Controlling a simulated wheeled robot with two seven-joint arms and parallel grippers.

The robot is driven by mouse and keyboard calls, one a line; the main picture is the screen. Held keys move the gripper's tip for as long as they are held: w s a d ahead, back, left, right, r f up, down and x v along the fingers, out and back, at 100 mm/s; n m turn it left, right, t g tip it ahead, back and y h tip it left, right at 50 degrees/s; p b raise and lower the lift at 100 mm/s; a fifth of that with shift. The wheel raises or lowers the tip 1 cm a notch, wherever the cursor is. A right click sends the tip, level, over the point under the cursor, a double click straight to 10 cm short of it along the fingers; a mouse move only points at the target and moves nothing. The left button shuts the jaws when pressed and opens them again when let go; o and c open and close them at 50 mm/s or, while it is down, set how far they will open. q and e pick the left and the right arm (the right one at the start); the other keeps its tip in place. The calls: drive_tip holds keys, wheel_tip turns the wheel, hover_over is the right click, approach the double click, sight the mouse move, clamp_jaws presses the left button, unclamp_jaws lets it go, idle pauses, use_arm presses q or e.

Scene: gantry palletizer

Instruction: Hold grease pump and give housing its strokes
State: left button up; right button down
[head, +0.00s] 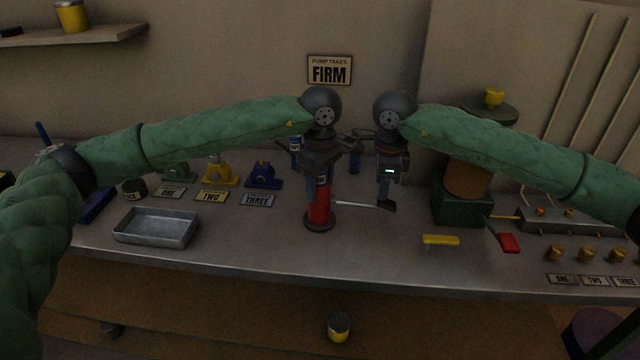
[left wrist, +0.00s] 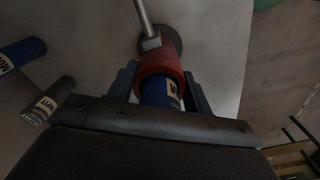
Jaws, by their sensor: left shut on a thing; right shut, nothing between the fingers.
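The grease pump (head: 319,208) is a red upright cylinder on a dark round base, with a metal lever (head: 360,204) reaching right. My left gripper (head: 321,172) is shut on its upper body from above. In the left wrist view the fingers flank the red pump (left wrist: 160,68) and its blue label, and the lever (left wrist: 146,22) points away. My right gripper (head: 386,205) is shut and empty at the lever's outer end; I cannot tell whether it touches. Green (head: 176,173), yellow (head: 219,172) and blue (head: 263,176) housings stand left, with plates in front; two read TWO and THREE.
A wall sign (head: 329,70) reads "PUMP TAKES FIRM". An empty metal tray (head: 156,228) lies at the front left. A yellow-topped piece (head: 440,240), a red-handled lever (head: 508,242) and a knobbed panel (head: 570,222) stand right.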

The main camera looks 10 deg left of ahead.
drive_tip(key=shift+f, duration=0.35)
drive_tip(key=shift+r, duration=3.05)
drive_tip(key=shift+f, duration=0.1)
drive_tip(key=shift+f, duration=3)
drive_tip(key=shift+r, duration=3.1)
drive_tip(key=shift+r, duration=2.55)
